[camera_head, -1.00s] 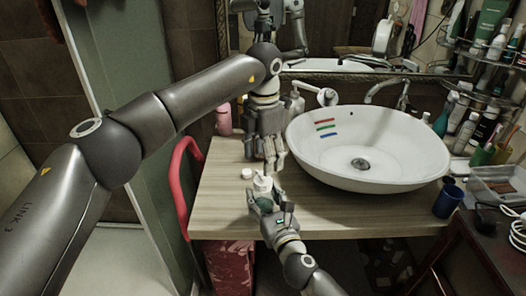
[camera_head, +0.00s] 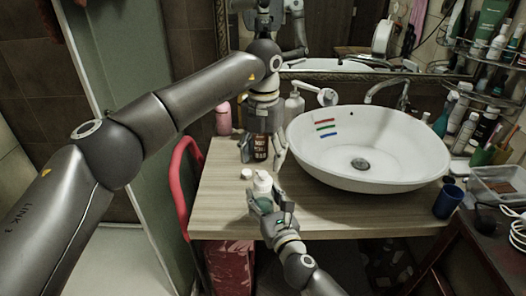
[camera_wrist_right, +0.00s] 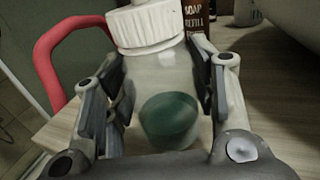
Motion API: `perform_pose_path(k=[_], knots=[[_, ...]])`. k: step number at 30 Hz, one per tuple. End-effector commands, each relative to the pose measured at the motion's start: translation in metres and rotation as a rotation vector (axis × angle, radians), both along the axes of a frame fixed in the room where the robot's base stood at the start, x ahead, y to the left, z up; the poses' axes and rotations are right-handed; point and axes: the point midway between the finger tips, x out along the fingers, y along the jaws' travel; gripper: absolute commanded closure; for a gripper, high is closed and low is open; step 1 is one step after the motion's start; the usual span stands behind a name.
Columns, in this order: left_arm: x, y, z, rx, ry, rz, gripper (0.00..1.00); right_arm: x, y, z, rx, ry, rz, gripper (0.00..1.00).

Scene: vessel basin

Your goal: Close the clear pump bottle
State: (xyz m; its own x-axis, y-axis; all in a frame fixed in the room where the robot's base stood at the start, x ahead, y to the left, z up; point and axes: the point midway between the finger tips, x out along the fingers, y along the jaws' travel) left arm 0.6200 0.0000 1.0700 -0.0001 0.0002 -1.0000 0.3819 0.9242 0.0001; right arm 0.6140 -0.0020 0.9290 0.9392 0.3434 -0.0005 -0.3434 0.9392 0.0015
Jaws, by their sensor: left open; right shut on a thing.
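The clear pump bottle (camera_head: 262,187) stands near the front of the wooden counter, in my right gripper. In the right wrist view the bottle (camera_wrist_right: 170,75) is see-through, with green at its bottom and a white ribbed cap (camera_wrist_right: 147,27) on its neck. The cap looks slightly tilted there; I cannot tell whether it is tight. My right gripper (camera_head: 262,203) is shut on the bottle's body, and its fingers flank the bottle in the wrist view. My left gripper (camera_head: 262,160) is open, above and behind the bottle, with its fingers spread apart and nothing held.
A brown soap refill bottle (camera_head: 260,146) stands behind, between the left fingers in the picture. A small white round piece (camera_head: 246,173) lies left of the clear bottle. The white basin (camera_head: 385,178) is close on the right. A pink bottle (camera_head: 223,119) stands at the back left.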

Motion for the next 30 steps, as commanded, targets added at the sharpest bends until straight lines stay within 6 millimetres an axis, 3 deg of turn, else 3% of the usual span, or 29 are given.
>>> perform_pose_path(k=[9, 15, 26, 30], knots=[[-0.001, 0.001, -0.048, 0.0, 0.003, 0.0, 0.39, 0.0, 0.0, 0.0, 0.0, 0.0, 0.0, 1.0], [0.0, 0.001, -0.07, 0.0, 0.001, 0.0, 0.39, 0.0, 0.0, 0.0, 0.0, 0.0, 0.0, 1.0], [0.0, 0.0, -0.075, 0.0, 0.001, 0.0, 0.39, 0.0, 0.0, 0.0, 0.0, 0.0, 0.0, 1.0], [0.0, 0.0, -0.075, 0.0, 0.001, 0.0, 0.54, 0.0, 0.0, 0.0, 0.0, 0.0, 0.0, 1.0]])
